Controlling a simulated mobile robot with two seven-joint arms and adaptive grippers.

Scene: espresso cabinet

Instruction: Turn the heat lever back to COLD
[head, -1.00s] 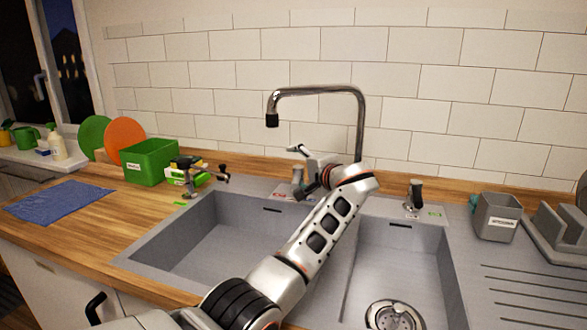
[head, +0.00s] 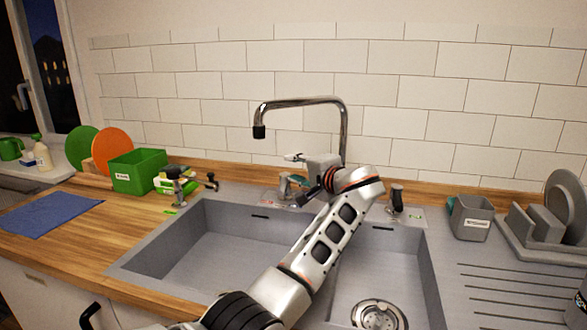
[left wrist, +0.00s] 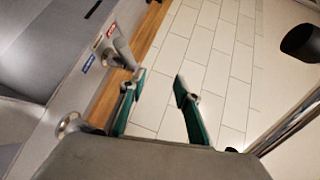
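The heat lever (head: 284,187) is a small metal lever on the back ledge of the sink, left of the tap's foot. In the left wrist view the lever (left wrist: 122,53) stands beside a red label (left wrist: 111,30) and a blue label (left wrist: 88,64). My left gripper (head: 292,168) is above and close to the lever in the head view. In the left wrist view my left gripper (left wrist: 158,88) has its teal-padded fingers spread with nothing between them. The lever lies just left of the left finger's tip; I cannot tell whether they touch. My right gripper is out of view.
The chrome tap (head: 345,125) arches behind my left gripper. A green box (head: 137,172) and a grey holder (head: 471,219) flank the sink.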

